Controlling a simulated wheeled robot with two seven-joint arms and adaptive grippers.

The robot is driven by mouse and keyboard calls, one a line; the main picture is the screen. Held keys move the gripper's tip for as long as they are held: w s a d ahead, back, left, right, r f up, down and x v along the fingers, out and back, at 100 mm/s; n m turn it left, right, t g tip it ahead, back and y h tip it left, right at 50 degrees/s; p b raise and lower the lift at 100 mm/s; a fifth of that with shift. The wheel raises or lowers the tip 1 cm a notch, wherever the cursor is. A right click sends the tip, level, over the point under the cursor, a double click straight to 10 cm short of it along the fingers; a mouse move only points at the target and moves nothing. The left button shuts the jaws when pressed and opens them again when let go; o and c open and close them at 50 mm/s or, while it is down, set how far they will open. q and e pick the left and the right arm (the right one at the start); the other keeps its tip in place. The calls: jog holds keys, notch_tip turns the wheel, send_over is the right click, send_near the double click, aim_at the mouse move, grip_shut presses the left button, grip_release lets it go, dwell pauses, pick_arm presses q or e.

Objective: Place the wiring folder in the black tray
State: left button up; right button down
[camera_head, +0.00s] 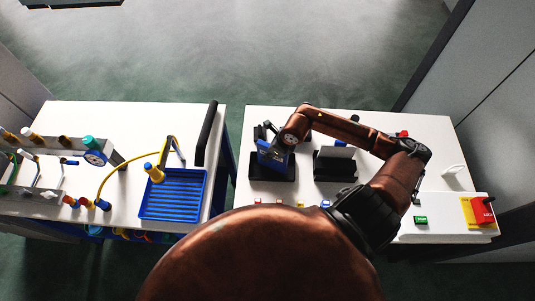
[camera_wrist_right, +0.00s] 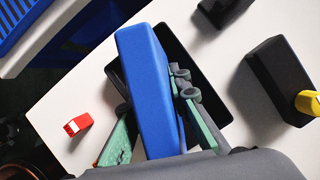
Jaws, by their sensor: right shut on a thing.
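The wiring folder (camera_head: 272,157) is a thick blue slab. It stands over the left black tray (camera_head: 270,174) on the right-hand table. In the right wrist view the folder (camera_wrist_right: 151,92) runs lengthwise between the fingers of my right gripper (camera_wrist_right: 160,108), and the black tray (camera_wrist_right: 207,83) shows behind it. My right gripper (camera_head: 275,138) is shut on the folder. I cannot tell whether the folder's lower edge touches the tray floor. My left gripper is not in view.
A second black holder (camera_head: 335,169) with a pale upright panel stands to the right. Small coloured blocks line the table's front. A red and yellow switch box (camera_head: 483,211) is at far right. A blue ribbed tray (camera_head: 172,196) sits on the left table, across a gap.

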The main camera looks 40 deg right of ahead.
jog(key=shift+f, duration=0.25)
jog(key=shift+f, duration=0.1)
jog(key=shift+f, duration=0.2)
jog(key=c, duration=1.8)
grip_release()
jog(key=shift+r, duration=0.1)
jog(key=shift+r, duration=0.15)
jog(key=b+v, duration=0.2)
jog(key=v, duration=0.9)
jog(key=shift+d, duration=0.1)
jog(key=shift+s+r, duration=0.2)
jog(key=shift+r, duration=0.25)
